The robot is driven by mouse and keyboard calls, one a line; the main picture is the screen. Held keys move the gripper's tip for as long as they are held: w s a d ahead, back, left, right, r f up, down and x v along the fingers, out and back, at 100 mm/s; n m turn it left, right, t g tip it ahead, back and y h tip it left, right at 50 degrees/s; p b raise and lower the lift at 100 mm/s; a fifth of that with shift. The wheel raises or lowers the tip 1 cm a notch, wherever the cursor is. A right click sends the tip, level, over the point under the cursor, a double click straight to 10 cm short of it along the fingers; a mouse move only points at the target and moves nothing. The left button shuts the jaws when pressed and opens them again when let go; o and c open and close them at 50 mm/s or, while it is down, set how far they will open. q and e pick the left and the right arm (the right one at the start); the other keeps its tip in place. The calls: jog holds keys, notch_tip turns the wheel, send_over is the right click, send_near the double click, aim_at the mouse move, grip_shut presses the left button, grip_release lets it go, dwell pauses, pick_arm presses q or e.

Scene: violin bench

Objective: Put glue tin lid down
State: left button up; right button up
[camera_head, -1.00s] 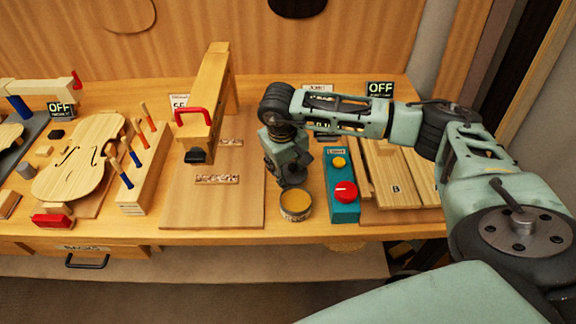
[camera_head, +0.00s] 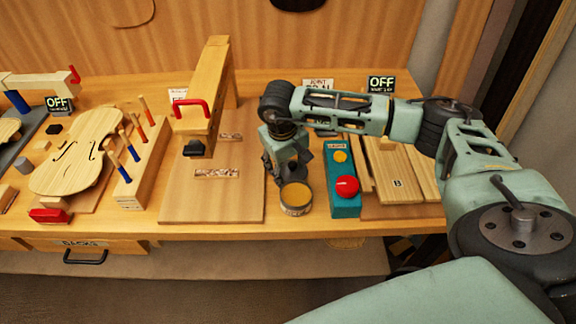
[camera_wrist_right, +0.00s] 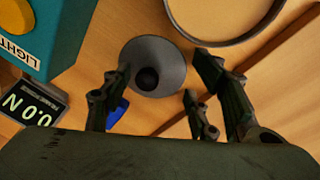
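The glue tin lid, a grey disc with a black knob (camera_wrist_right: 152,70), lies on the wooden bench top beside the open glue tin. The glue tin (camera_head: 296,198) holds amber glue, and its rim (camera_wrist_right: 228,40) shows at the top of the right wrist view. My right gripper (camera_head: 287,166) points down just behind the tin. In the right wrist view its fingers (camera_wrist_right: 160,88) are spread apart on either side of the lid, and I see no finger gripping the knob. In the head view the gripper hides much of the lid. My left gripper is out of view.
A teal box (camera_head: 344,178) with yellow and red buttons stands close right of the gripper. A wooden board (camera_head: 235,205) and a clamp arm with a red handle (camera_head: 206,105) are to the left. Violin bodies and a tool rack (camera_head: 146,165) stand further left.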

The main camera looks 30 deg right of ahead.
aim_at(284, 178)
dwell(0.3)
jog(key=shift+r+p, duration=0.25)
jog(key=shift+p, duration=0.05)
jog(key=shift+r+p, duration=0.5)
jog(key=r+b, duration=0.1)
jog(key=r, duration=0.2)
jog(key=a+r+b, duration=0.1)
jog(key=r, duration=0.3)
jog(key=s+r+b, duration=0.1)
jog(key=r, duration=0.3)
jog(key=shift+a+r, duration=0.25)
jog(key=shift+a, duration=0.15)
